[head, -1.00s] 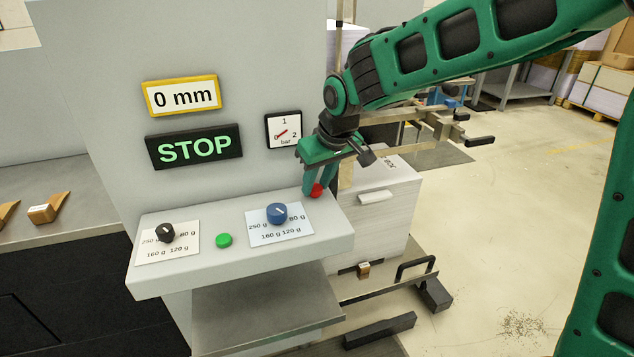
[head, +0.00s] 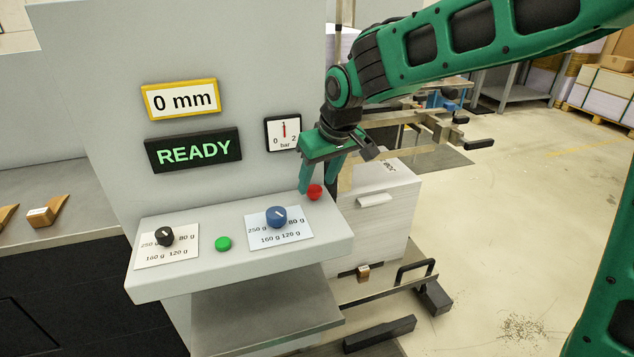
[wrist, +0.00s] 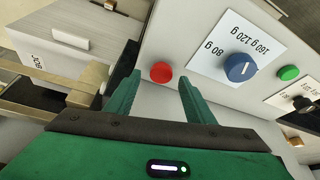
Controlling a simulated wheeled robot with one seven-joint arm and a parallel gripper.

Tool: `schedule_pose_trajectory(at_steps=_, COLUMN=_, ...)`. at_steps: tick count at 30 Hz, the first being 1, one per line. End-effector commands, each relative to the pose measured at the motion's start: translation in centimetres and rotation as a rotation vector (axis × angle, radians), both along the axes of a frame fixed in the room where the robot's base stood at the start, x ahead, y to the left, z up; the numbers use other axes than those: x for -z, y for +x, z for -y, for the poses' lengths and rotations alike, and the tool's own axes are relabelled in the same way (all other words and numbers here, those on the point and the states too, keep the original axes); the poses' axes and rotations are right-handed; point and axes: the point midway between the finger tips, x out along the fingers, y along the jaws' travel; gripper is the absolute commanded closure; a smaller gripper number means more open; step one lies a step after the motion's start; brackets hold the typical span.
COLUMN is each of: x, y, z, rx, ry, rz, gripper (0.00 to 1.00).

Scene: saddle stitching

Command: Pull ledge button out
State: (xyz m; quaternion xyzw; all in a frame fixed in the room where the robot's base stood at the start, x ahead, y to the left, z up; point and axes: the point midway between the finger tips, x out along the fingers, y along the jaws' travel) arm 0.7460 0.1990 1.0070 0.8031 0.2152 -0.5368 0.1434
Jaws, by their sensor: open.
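The red ledge button (head: 314,192) sits at the right end of the pale grey ledge (head: 190,275). In the wrist view the red button (wrist: 161,72) shows between and beyond my fingertips, with clear space on both sides. My gripper (head: 320,186) is open and empty, its green fingers pointing down just above and behind the button. The fingers also show in the wrist view (wrist: 160,82). The status display (head: 193,150) reads READY. The gauge (head: 284,133) needle points up near 1 bar.
A blue knob (head: 276,216), a green button (head: 223,243) and a black knob (head: 165,236) stand on the ledge left of the red button. The yellow-framed display (head: 181,99) reads 0 mm.

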Motion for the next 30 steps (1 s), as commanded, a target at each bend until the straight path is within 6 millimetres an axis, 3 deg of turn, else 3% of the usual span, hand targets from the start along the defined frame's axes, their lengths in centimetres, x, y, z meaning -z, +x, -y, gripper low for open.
schedule_pose_trajectory(at_steps=9, x=-5.6, y=-1.8, z=1.2, rx=0.001, ry=0.002, rz=0.005, gripper=0.51)
schedule_pose_trajectory(at_steps=15, x=-7.9, y=-2.6, z=1.8, rx=0.002, ry=0.001, rz=0.002, gripper=0.51)
schedule_pose_trajectory(at_steps=30, x=-8.6, y=-3.0, z=2.2, rx=0.008, ry=-0.001, rz=-0.002, gripper=0.51)
